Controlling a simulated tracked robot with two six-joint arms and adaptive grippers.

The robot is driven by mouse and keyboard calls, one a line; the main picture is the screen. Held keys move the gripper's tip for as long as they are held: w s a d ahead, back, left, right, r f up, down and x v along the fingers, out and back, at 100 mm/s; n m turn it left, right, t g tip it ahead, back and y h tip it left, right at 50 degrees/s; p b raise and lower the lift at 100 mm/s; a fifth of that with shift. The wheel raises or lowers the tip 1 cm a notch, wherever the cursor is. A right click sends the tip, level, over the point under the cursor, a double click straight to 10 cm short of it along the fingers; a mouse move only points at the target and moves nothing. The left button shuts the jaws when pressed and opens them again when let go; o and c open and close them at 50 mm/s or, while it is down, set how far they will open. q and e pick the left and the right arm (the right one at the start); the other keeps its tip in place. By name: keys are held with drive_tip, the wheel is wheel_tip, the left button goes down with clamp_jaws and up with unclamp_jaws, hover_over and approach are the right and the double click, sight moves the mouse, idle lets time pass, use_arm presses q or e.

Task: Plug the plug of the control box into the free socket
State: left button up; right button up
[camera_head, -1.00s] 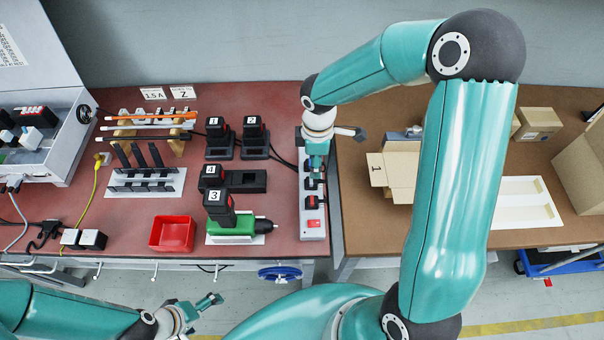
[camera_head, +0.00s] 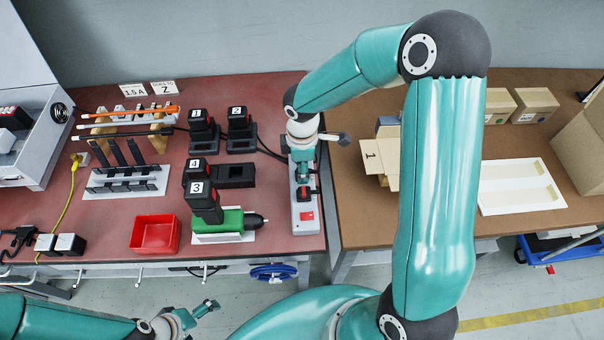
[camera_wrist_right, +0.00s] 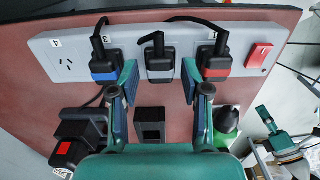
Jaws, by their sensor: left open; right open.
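A white power strip (camera_head: 306,222) lies along the right edge of the red table; it also shows in the right wrist view (camera_wrist_right: 262,80). Its socket marked 4 (camera_wrist_right: 67,64) is empty. A blue-banded plug (camera_wrist_right: 104,68), a grey-white plug (camera_wrist_right: 160,65) and a red-banded plug (camera_wrist_right: 215,62) sit in the other sockets. My right gripper (camera_wrist_right: 160,82) is open over the strip, its fingers either side of the grey-white plug, without visible grip; it also shows in the head view (camera_head: 302,175). My left gripper (camera_head: 207,308) is open and empty off the table's front. Which plug is the control box's I cannot tell.
A grey case (camera_head: 30,150) stands at the left. Numbered black battery chargers (camera_head: 238,140), a green tool (camera_head: 218,222) and a red bin (camera_head: 156,234) lie left of the strip. Cardboard boxes (camera_head: 535,104) and a white tray (camera_head: 520,187) are on the brown table.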

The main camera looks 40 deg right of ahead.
drive_tip(key=shift+c, duration=0.3)
clamp_jaws()
drive_tip(key=shift+r, duration=0.25)
drive_tip(key=shift+r+p, duration=1.85)
drive_tip(key=shift+r, duration=0.35)
